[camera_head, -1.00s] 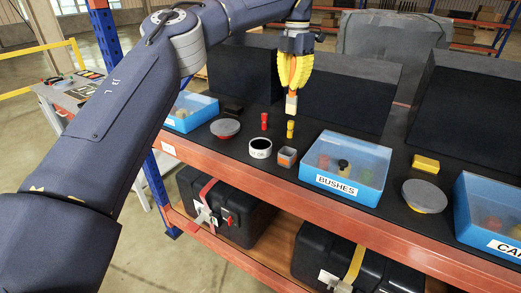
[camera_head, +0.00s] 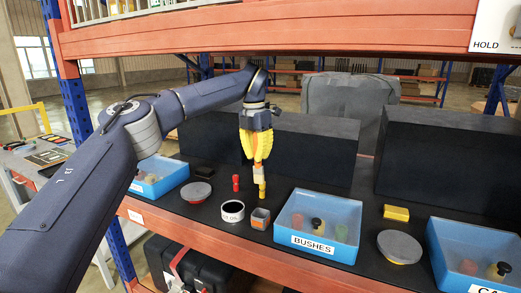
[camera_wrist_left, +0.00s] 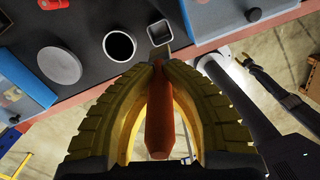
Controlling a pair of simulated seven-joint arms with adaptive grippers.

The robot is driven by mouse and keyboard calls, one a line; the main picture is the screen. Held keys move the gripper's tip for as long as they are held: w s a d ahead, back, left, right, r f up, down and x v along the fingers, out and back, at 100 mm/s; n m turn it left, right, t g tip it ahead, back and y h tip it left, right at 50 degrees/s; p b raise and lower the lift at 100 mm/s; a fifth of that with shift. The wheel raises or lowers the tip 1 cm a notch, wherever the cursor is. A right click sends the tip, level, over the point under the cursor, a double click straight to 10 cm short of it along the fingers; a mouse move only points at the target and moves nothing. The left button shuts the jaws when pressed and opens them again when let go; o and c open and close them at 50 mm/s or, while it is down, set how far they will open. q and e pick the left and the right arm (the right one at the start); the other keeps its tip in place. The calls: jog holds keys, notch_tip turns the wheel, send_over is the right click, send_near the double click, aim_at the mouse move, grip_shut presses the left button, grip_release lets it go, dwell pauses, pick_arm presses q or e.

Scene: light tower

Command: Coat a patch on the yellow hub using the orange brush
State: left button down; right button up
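The orange brush (camera_head: 260,175) is held upright, tip down, between the yellow fingers of my left gripper (camera_head: 258,160). Its orange handle (camera_wrist_left: 159,125) shows between the fingers in the left wrist view. The yellow hub (camera_head: 262,191) is a small upright piece on the dark shelf top. The brush tip is right at the hub's top in the head view; I cannot tell whether they touch.
A red piece (camera_head: 236,184), a white ring-shaped pot (camera_head: 232,211) and a small square cup (camera_head: 260,218) stand close by. The blue BUSHES bin (camera_head: 298,240) is to the right, a grey disc (camera_head: 196,192) to the left. Dark boxes (camera_head: 300,150) stand behind. An orange beam (camera_head: 270,30) crosses above.

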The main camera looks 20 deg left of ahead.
pick_arm(q)
jog(key=a+f+h, duration=0.1)
jog(key=a+f, duration=0.6)
jog(key=f, duration=0.1)
jog(key=w+a+r+t+h, duration=0.1)
jog(key=a, duration=0.5)
jog(key=shift+h, duration=0.6)
jog(key=shift+w+a+f, duration=0.15)
jog(key=shift+f, duration=1.35)
jog(key=shift+w+a+f, duration=0.1)
jog(key=shift+w+f, duration=0.05)
jog(key=shift+f, duration=1.3)
jog(key=shift+f, duration=0.6)
jog(key=shift+r, duration=0.1)
notch_tip(320, 180, up, 7)
